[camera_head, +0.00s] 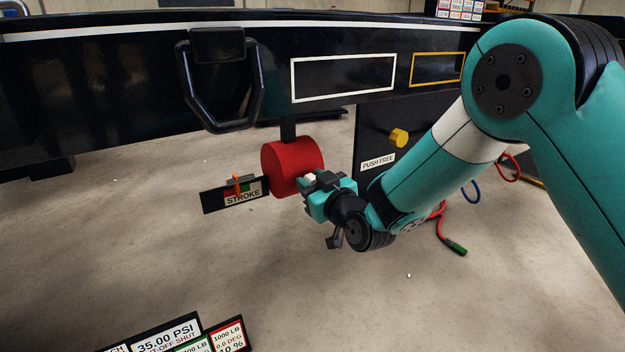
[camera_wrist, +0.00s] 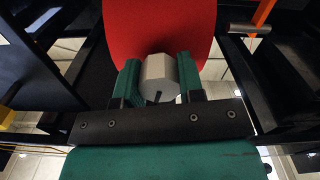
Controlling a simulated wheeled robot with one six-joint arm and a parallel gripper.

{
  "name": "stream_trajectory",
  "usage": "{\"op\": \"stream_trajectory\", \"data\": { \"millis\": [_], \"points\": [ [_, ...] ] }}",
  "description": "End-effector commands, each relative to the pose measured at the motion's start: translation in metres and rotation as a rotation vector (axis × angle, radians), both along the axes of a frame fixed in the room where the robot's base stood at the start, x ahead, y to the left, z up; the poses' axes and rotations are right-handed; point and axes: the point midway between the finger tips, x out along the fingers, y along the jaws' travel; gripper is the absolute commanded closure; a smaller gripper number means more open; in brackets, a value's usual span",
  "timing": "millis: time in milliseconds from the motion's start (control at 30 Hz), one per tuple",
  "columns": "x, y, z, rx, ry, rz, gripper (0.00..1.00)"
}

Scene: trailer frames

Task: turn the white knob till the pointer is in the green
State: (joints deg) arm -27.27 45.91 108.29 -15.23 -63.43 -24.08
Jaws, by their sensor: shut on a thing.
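The white knob (camera_wrist: 158,72) sits on the face of the red drum (camera_wrist: 150,22) in the wrist view, with a dark slot near its lower edge. My gripper (camera_head: 313,183) is shut on the knob, one teal finger on each side. In the head view, the red drum (camera_head: 287,167) hangs below the black frame rail, and only a small pale bit of the knob shows. The orange pointer (camera_head: 236,184) stands upright at the STROKE plate (camera_head: 220,199), by its small red and green patches. I cannot tell exactly which colour the pointer marks.
A yellow knob (camera_head: 398,138) sits on a dark panel above a PUSH FREE label (camera_head: 377,162). A red hose with a green end (camera_head: 455,247) hangs behind my arm. A black bracket (camera_head: 219,80) is above left. Signs (camera_head: 170,335) stand in front. The floor between is clear.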

Motion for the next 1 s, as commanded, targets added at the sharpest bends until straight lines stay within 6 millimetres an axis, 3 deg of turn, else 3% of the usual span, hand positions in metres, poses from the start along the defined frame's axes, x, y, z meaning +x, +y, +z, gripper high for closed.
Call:
{"op": "stream_trajectory", "data": {
  "millis": [1000],
  "points": [
    [0.0002, -0.0013, 0.0026, 0.796, 0.543, -0.002, 0.88]
  ]
}}
